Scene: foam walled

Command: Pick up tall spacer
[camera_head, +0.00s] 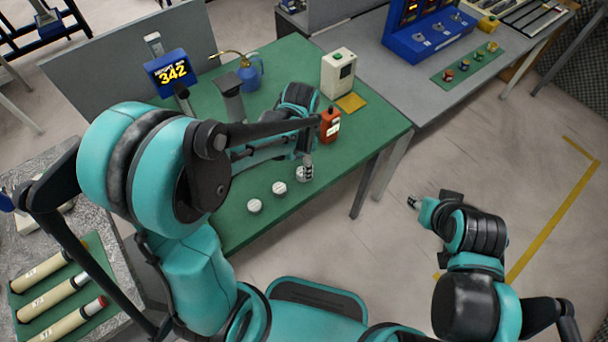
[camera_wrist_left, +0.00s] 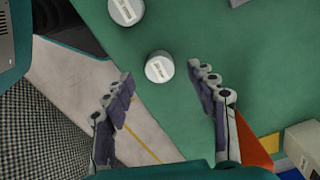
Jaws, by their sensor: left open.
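Three short pale grey cylinders with white labels stand in a row on the green mat: one at the near left (camera_head: 255,206), a middle one (camera_head: 279,188), and a far one (camera_head: 301,175) partly hidden by my left gripper (camera_head: 308,163). I cannot read the labels or tell which is the tall spacer. In the left wrist view, my left gripper (camera_wrist_left: 160,76) is open and empty, with one cylinder (camera_wrist_left: 159,67) below, between its fingertips. Another cylinder (camera_wrist_left: 126,10) is at the top edge. My right gripper (camera_head: 413,203) is over the floor, away from the table; its jaws are unclear.
An orange device (camera_head: 330,125) stands right beside my left wrist. A white box (camera_head: 338,73), yellow pad (camera_head: 351,102), oil can (camera_head: 249,72) and blue display reading 342 (camera_head: 171,72) are behind. The mat's near edge (camera_head: 290,212) is close to the cylinders.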

